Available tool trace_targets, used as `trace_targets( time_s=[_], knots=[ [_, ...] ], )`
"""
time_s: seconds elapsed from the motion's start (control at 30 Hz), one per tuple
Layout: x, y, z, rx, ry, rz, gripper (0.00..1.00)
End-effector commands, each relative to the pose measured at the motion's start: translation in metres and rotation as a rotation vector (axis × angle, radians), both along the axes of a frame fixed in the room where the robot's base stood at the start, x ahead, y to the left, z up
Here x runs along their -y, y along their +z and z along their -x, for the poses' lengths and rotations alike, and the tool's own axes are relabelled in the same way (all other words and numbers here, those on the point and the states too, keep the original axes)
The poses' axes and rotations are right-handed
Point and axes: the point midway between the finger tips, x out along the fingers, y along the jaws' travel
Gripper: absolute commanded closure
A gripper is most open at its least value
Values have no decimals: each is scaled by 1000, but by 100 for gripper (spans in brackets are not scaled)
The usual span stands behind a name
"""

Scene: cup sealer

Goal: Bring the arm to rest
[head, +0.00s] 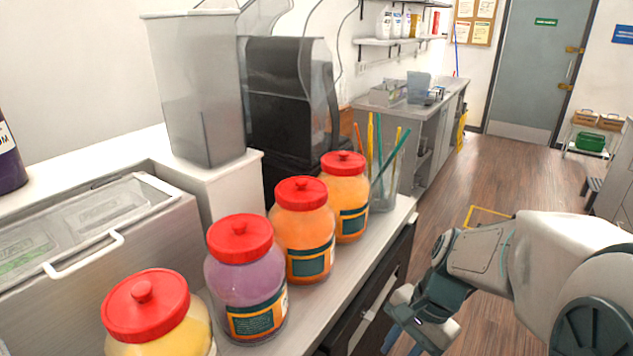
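My arm reaches in from the right side of the head view, over the wooden floor and to the right of the counter. My gripper (402,340) points downward near the bottom edge, beside the counter's front. Its fingertips are cut off or blurred at the frame's edge, so I cannot tell whether it is open or shut. I see no object held in it.
Several red-lidded jars (245,270) line the counter (315,310), left of my gripper. A clear cup of coloured sticks (384,190) stands behind them. The floor (500,185) is open towards the grey door (537,70). A cart (595,135) stands at the right.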

Motion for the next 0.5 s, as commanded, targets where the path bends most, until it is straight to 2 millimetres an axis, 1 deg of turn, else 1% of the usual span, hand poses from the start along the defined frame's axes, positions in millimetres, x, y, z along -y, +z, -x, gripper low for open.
trace_targets(
  time_s=[0.03,0.1,0.3,0.4,0.5],
  knots=[
    [-1,7,6,58,88,39,73],
    [-1,15,13,130,210,94,73],
    [2,37,30,321,545,246,73],
    [4,45,36,391,675,309,73],
    [5,50,40,436,767,354,73]
  ],
)
